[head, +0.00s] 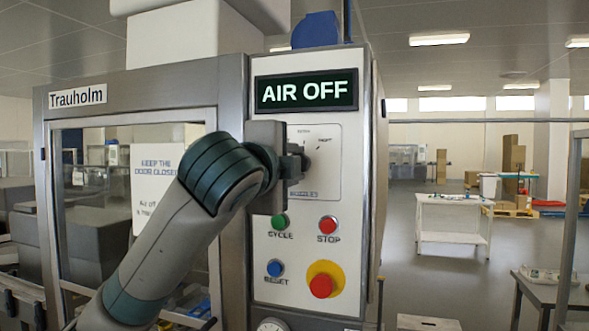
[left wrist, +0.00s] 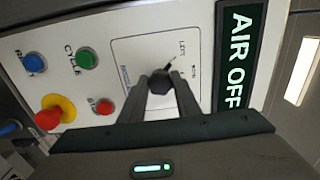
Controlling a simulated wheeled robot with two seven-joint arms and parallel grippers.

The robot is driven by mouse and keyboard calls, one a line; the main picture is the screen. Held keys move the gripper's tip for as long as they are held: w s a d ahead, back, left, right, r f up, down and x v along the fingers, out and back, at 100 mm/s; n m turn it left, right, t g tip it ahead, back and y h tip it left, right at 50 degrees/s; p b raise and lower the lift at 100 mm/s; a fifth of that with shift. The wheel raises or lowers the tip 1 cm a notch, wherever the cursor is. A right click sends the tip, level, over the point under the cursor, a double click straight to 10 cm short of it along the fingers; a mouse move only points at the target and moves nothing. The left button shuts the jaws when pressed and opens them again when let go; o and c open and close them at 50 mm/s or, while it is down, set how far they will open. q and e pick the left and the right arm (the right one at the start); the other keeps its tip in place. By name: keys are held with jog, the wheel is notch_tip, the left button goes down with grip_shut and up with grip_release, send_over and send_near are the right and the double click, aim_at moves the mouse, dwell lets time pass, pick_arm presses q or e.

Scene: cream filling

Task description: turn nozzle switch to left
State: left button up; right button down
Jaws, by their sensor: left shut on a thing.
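The nozzle switch is a dark knob (left wrist: 160,82) on a pale plate (head: 327,160) of the machine's control panel. My left gripper (head: 299,163) is at the plate, and its fingers (left wrist: 161,92) are shut on the knob in the left wrist view. In the head view the gripper hides most of the knob. The plate carries small position labels, one reading like "LEFT"; the knob's exact setting cannot be told. The display (head: 306,90) above reads "AIR OFF". My right gripper is in neither view.
Below the plate are a green cycle button (head: 280,221), a red stop button (head: 328,224), a blue reset button (head: 275,268) and a red emergency button (head: 321,285) on yellow. A framed clear door (head: 62,230) is at left.

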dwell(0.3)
pick_arm(q)
jog(key=o, duration=1)
jog(key=shift+o, duration=0.2)
jog(key=shift+a, duration=0.1)
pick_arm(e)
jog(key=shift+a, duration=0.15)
pick_arm(q)
jog(key=shift+s, duration=0.15)
pick_arm(e)
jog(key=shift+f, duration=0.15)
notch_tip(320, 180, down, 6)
jog(key=b, duration=0.6)
pick_arm(q)
jog(key=b+v, duration=0.1)
jog(key=v, duration=1.6)
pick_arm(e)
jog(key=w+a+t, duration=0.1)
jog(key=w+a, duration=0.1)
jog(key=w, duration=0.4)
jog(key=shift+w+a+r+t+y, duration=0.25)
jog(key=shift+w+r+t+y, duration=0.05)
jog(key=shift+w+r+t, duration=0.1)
